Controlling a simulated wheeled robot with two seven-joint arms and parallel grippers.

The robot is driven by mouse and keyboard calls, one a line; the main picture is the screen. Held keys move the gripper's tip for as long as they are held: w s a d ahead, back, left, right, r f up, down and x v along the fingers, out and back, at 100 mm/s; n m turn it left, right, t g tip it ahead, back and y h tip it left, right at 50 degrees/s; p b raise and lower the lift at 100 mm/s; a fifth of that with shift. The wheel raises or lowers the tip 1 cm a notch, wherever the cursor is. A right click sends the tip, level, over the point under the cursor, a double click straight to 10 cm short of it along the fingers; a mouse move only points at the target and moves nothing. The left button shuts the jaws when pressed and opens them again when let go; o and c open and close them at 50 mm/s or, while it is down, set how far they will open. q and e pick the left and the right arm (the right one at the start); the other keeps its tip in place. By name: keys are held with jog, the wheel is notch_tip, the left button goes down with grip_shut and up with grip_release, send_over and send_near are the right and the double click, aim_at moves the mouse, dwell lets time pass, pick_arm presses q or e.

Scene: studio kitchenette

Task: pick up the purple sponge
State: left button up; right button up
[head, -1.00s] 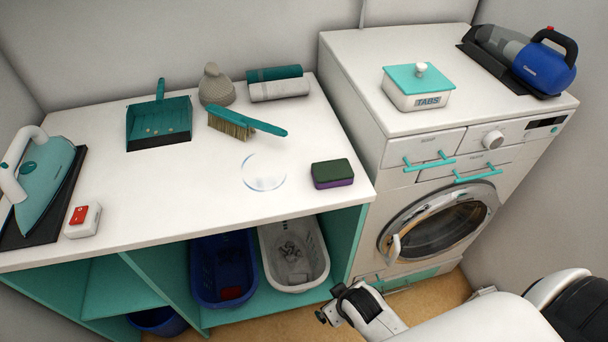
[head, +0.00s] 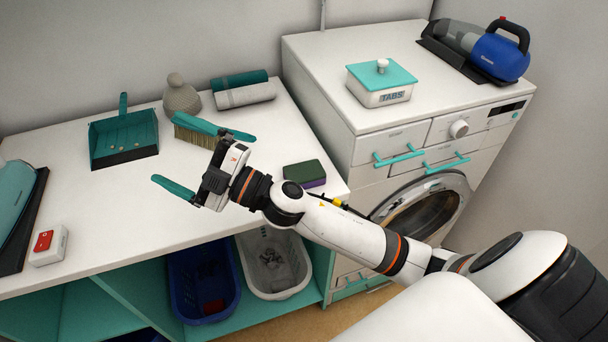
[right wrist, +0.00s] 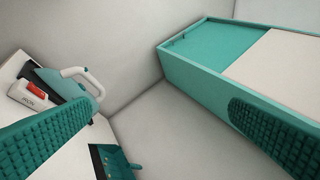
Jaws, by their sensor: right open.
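The purple sponge (head: 304,172) lies on the white counter near its front right corner, with a dark green top layer and purple showing along its lower side. My right gripper (head: 163,147) is held above the counter to the left of the sponge, open and empty, its teal fingers pointing left. In the right wrist view the two ribbed fingers (right wrist: 160,137) are wide apart with nothing between them, and the sponge is not seen there. My right forearm passes in front of the sponge on its near side. My left gripper is not in view.
A brush (head: 195,136) lies behind the gripper, partly covered by it. A dustpan (head: 122,140), grey cone-shaped item (head: 181,95) and rolled towels (head: 243,96) stand farther back. The washing machine (head: 430,205) rises right of the counter, with a tabs box (head: 381,85) on top.

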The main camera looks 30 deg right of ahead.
jog(key=s+a+n+g+y, duration=0.2)
jog(key=a+n+g+y, duration=0.25)
jog(key=n+g, duration=0.6)
jog(key=n+g+h, duration=0.3)
jog(key=g+h, duration=0.4)
jog(key=h, duration=1.2)
send_near(304, 171)
notch_tip(304, 171, down, 2)
jog(key=shift+s+d+f+p, duration=0.1)
jog(key=shift+s+p, duration=0.05)
jog(key=shift+p, duration=0.7)
jog(key=shift+f, duration=0.6)
jog(key=shift+f+p, duration=0.35)
jog(key=shift+p, duration=0.05)
notch_tip(304, 171, down, 4)
jog(key=shift+r+p, duration=0.15)
jog(key=shift+p, duration=0.6)
jog(key=shift+f, duration=0.45)
